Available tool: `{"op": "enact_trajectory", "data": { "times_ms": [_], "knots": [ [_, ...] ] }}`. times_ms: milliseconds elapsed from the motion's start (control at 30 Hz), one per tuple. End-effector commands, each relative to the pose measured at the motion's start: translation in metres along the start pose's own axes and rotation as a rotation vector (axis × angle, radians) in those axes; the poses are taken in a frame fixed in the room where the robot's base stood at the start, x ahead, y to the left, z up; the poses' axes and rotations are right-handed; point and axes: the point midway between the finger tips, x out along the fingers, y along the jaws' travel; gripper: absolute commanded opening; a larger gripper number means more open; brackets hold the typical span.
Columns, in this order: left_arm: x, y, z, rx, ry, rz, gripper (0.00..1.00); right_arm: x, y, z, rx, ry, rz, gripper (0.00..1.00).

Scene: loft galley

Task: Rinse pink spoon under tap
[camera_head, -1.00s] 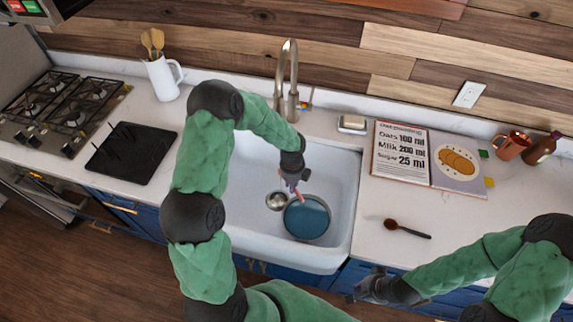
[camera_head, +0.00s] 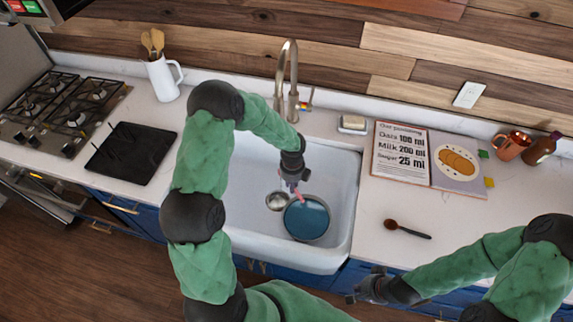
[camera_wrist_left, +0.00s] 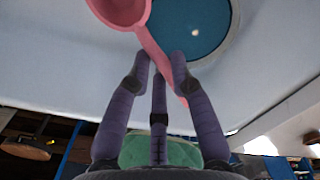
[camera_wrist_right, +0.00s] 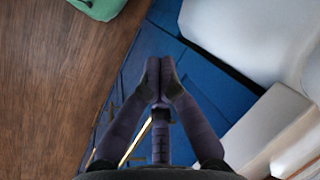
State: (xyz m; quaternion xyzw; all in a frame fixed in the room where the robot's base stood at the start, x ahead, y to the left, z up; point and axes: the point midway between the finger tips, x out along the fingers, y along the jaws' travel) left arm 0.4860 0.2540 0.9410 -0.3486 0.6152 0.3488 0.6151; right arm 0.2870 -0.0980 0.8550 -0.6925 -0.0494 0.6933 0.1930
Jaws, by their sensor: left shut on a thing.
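The pink spoon (camera_wrist_left: 153,48) is held by its handle in my left gripper (camera_wrist_left: 161,72). Its bowl shows at the top of the left wrist view. In the head view my left gripper (camera_head: 294,184) is low over the sink (camera_head: 247,165), with a bit of pink spoon (camera_head: 299,196) showing by a round blue-filled vessel (camera_head: 307,220). The tap (camera_head: 291,75) stands behind the sink, farther back than the gripper. I see no water stream. My right gripper (camera_wrist_right: 160,72) has its fingertips together and looks empty; it is in front of the counter (camera_head: 366,288).
A round metal drain (camera_head: 277,201) lies left of the vessel. A black rack (camera_head: 131,152), white jug (camera_head: 163,78) and stove are left.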

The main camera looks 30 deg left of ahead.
Motion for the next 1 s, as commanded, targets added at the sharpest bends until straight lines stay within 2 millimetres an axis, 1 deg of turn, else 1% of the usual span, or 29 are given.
{"op": "enact_trajectory", "data": {
  "times_ms": [267,1000],
  "knots": [
    [-0.002,0.001,-0.002,0.0,0.0,0.0,0.0,-0.001,-0.001,0.0,0.0,0.0,0.0,0.0],
    [-0.04,0.024,-0.041,0.001,0.0,-0.001,0.0,-0.021,-0.007,0.001,0.0,0.0,0.0,0.0]
  ]
}}
